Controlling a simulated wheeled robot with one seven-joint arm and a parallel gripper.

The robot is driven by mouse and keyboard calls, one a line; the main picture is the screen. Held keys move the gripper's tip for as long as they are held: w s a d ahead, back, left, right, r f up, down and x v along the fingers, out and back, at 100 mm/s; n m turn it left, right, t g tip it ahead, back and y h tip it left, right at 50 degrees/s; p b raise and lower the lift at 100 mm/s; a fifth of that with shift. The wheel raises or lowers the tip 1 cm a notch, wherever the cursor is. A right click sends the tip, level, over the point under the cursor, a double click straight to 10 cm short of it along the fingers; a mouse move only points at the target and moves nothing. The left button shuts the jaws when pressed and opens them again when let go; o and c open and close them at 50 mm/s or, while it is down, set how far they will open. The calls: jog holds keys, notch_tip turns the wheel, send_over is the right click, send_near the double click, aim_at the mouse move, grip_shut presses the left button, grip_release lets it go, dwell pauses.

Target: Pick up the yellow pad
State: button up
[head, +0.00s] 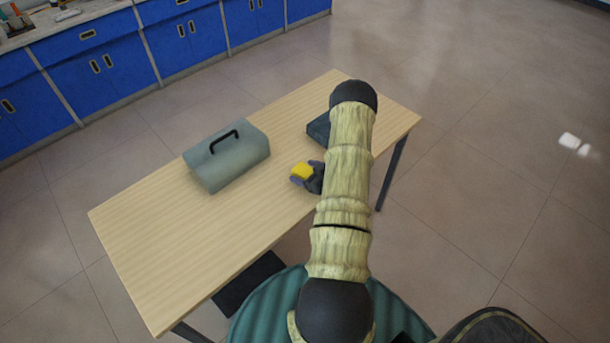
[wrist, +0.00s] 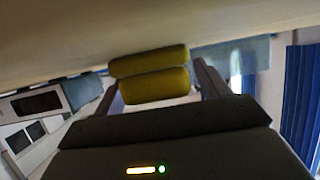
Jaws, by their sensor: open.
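The yellow pad (head: 302,170) is on the wooden table, just left of my forearm in the head view. In the wrist view the yellow pad (wrist: 155,86) shows as two stacked yellow faces close in front of the palm. My gripper (head: 306,174) is at the pad, partly hidden by my arm in the head view. In the wrist view my gripper (wrist: 156,77) is open, with one finger on each side of the pad. Small gaps show beside the pad, so it is not clamped. I cannot tell whether the pad rests on the table.
The wooden table (head: 150,235) has clear room at its left front. A grey-green toolbox (head: 228,160) with a black handle stands left of the pad. A dark teal box (head: 318,128) lies behind the pad, partly hidden by my arm. Blue cabinets (head: 110,70) stand beyond.

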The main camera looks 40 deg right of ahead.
aim_at(305, 171)
jog(key=c, duration=1)
jog(key=shift+r, duration=0.15)
notch_tip(305, 171, up, 10)
jog(key=shift+f+b, duration=0.1)
jog(key=shift+b, duration=0.2)
jog(key=o, duration=0.4)
jog(key=c, duration=0.5)
jog(key=shift+o, duration=0.2)
jog(key=shift+a+f, duration=0.1)
